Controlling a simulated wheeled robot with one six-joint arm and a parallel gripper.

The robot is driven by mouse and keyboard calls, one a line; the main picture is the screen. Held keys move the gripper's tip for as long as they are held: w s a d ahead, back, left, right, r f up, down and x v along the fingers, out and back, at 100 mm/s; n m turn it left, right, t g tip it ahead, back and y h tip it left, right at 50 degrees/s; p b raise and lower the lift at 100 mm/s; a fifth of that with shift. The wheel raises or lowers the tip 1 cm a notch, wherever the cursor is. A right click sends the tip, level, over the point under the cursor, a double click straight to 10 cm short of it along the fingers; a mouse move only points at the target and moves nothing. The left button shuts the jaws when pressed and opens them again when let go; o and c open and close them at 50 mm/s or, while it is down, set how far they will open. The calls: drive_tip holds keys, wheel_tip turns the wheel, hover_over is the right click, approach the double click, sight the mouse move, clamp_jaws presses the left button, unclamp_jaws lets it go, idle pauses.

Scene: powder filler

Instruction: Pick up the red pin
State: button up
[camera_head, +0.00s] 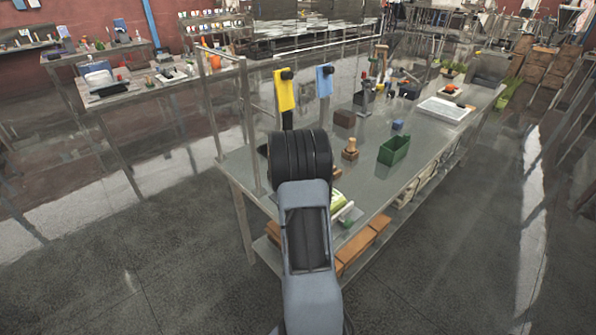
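I cannot clearly make out a red pin. A tiny red spot (380,86) shows near the upright dark tool (365,97) toward the back of the metal workbench (372,205), but it is too small to identify. My arm rises from the bottom middle and reaches over the near end of the bench. Its dark ribbed part covers some of the bench top. My gripper cannot be seen, so neither its opening nor anything in it shows.
A green open bin (394,151), a wooden peg-like piece (350,150), a brown block (344,118) and a small blue block (398,125) stand on the bench. A white tray (440,111) lies farther back. The right floor is clear.

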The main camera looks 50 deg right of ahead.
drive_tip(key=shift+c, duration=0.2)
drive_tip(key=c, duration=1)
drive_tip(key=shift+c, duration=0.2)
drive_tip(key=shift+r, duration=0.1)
